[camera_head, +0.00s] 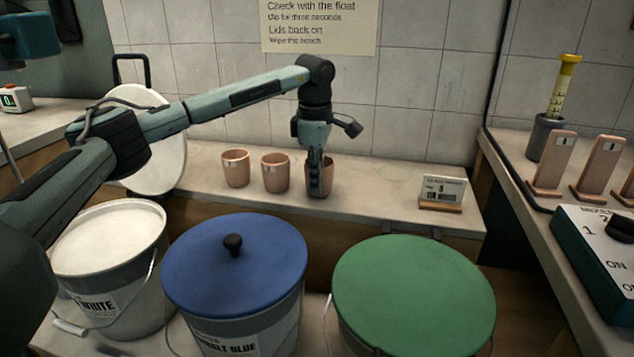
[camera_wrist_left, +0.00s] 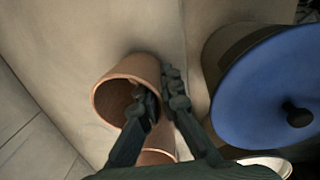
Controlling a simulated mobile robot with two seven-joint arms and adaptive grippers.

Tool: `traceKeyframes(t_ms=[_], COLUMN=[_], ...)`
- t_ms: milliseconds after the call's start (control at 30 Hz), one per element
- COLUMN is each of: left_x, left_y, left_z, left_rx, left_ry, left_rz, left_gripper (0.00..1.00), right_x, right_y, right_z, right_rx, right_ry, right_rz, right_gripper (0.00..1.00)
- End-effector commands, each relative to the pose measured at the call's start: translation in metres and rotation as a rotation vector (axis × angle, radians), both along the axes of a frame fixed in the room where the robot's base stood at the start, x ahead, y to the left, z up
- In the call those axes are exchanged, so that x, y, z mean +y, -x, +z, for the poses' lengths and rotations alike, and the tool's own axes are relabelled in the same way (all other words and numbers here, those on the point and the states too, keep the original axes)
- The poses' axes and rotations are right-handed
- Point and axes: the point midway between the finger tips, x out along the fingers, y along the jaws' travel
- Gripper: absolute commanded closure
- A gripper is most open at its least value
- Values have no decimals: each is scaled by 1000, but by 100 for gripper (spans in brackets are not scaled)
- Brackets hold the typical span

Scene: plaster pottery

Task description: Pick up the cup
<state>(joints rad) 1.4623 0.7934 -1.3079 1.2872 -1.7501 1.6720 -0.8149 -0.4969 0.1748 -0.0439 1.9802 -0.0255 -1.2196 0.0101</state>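Three small terracotta cups stand in a row on the bench: a left cup (camera_head: 235,169), a middle cup (camera_head: 275,173) and a right cup (camera_head: 328,172). My left gripper (camera_head: 319,182) points down at the right cup and partly hides it. In the left wrist view, this cup (camera_wrist_left: 112,92) has one finger of my gripper (camera_wrist_left: 160,92) inside its mouth and the other outside, astride the wall. I cannot tell whether both fingers press on the wall. Part of another cup (camera_wrist_left: 154,157) shows behind the fingers.
In front stand a white bucket (camera_head: 110,240), a blue-lidded bucket (camera_head: 233,270) and a green-lidded bucket (camera_head: 413,290). A small sign (camera_head: 442,192) stands right of the cups, with bare bench between. A tiled wall (camera_head: 430,90) rises behind.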

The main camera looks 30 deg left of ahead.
Motion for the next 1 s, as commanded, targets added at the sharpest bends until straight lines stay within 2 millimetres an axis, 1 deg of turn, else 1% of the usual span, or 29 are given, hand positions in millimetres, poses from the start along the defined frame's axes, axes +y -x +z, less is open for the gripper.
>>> traceKeyframes(t_ms=[167, 267, 300, 400, 600, 800, 1000], left_x=[-1, -1, 8, 21, 44, 60, 68], left_y=[-1, -1, 8, 26, 59, 81, 92], left_z=[21, 41, 43, 56, 79, 96, 105], left_rx=[-5, -6, -3, -4, -4, -2, -1], left_ry=[2, 2, 0, 1, 1, 0, 1], left_rz=[-1, -1, 2, 3, 2, 1, -1], left_gripper=[100, 100, 100, 100, 100, 100, 100], right_x=[0, 1, 1, 0, 0, -2, -4], right_y=[0, -2, -3, -2, 4, 3, 2], right_z=[1, 6, 6, 10, 20, 27, 31], right_rx=[2, -5, -8, -9, -4, -11, -11], right_ry=[1, 2, 2, 6, 10, 17, 24], right_rz=[-1, 0, 0, -1, -3, -1, 2], right_gripper=[60, 60, 60, 60, 60, 60, 60])
